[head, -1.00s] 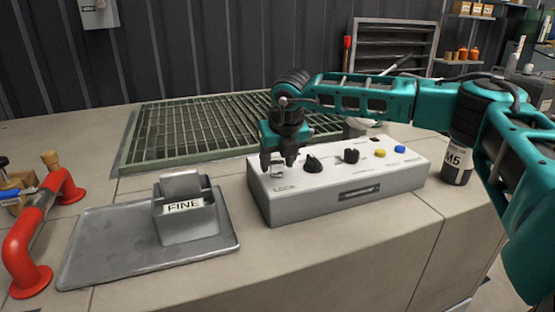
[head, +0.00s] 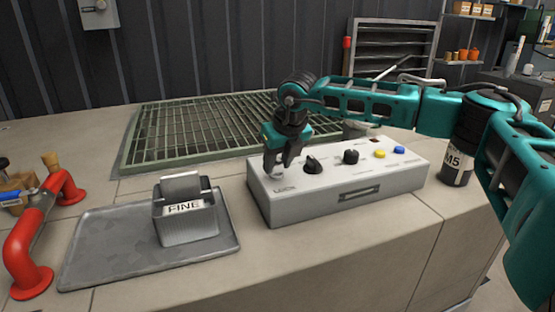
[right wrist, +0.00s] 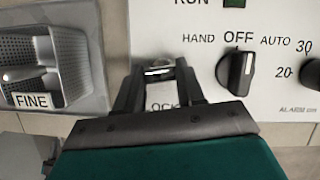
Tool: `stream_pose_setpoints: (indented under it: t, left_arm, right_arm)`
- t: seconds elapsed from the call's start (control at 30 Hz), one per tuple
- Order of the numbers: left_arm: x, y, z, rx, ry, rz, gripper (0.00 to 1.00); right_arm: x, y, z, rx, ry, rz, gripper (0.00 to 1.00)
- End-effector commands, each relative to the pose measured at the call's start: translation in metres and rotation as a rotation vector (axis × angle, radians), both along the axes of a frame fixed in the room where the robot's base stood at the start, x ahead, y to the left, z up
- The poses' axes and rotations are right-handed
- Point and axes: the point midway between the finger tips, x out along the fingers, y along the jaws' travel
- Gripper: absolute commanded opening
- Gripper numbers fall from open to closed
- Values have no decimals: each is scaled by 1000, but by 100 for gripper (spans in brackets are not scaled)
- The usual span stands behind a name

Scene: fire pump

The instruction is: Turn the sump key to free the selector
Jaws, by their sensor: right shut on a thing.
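The white pump control box (head: 345,192) stands on the tiled counter. At its left end my right gripper (head: 279,170) points down over the lock. In the right wrist view the gripper (right wrist: 158,80) has its fingers on both sides of the small metallic key (right wrist: 158,69), shut on it, above the partly hidden LOCK label. The key's exact angle is hard to make out. The black selector knob (head: 313,164) is just right of the gripper; the right wrist view shows the knob (right wrist: 236,70) under OFF, between HAND and AUTO. My left gripper is not in view.
A second black knob (head: 351,156), a yellow button (head: 379,153) and a blue button (head: 399,149) are farther right. A grey tray (head: 110,245) holds a FINE container (head: 186,218). A red pipe handle (head: 38,235) stands at left.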

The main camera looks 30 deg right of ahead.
Motion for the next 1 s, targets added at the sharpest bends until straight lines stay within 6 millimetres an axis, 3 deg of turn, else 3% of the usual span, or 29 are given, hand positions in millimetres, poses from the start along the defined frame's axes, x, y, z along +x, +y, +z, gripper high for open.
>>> stream_pose_setpoints:
  t: [0.43, 1.0]
  left_arm:
    - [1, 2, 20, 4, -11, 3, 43]
    - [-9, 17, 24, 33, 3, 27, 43]
  right_arm:
    - [0, -4, 2, 4, 3, 407, 8]
    - [3, -5, 2, 5, 0, 949, 8]
